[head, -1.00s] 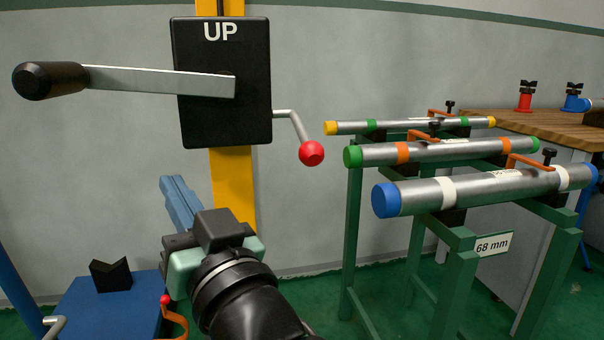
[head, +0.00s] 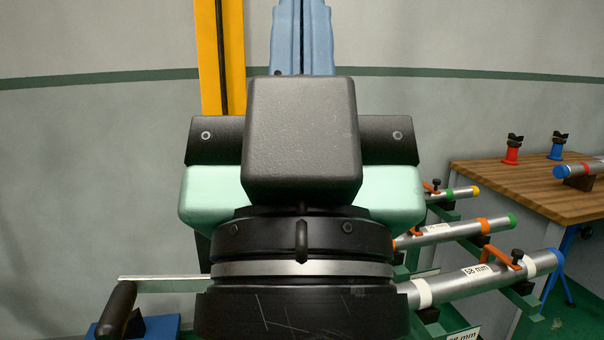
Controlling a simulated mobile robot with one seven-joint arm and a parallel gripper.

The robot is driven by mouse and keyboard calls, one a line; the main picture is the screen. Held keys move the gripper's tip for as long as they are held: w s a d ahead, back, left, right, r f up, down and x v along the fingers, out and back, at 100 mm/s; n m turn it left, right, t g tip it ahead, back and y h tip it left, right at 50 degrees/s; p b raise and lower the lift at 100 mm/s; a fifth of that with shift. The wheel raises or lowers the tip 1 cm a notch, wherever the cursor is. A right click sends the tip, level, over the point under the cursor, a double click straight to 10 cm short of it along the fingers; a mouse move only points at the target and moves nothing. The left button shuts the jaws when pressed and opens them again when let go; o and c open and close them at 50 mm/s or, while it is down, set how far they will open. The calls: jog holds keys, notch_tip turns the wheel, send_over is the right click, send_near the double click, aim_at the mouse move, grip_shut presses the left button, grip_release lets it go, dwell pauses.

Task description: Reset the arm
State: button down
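My gripper (head: 303,35) is raised large in the middle of the head view, pointing up. Its two blue fingers lie side by side with only a thin seam between them, so they look shut. The fingertips run out of the top of the picture, and nothing shows held between the visible parts. The dark palm block and mint-green housing (head: 210,198) fill the centre.
The yellow post (head: 220,60) stands behind my gripper. A crank lever with a black grip (head: 118,308) shows at lower left. Several capped pipes (head: 465,288) lie on green stands at lower right. A wooden bench (head: 500,185) stands beyond. Upper right is open wall.

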notch_tip(320, 180, up, 20)
jog(key=p, duration=1.7)
jog(key=shift+p, duration=0.4)
jog(key=shift+a, duration=0.15)
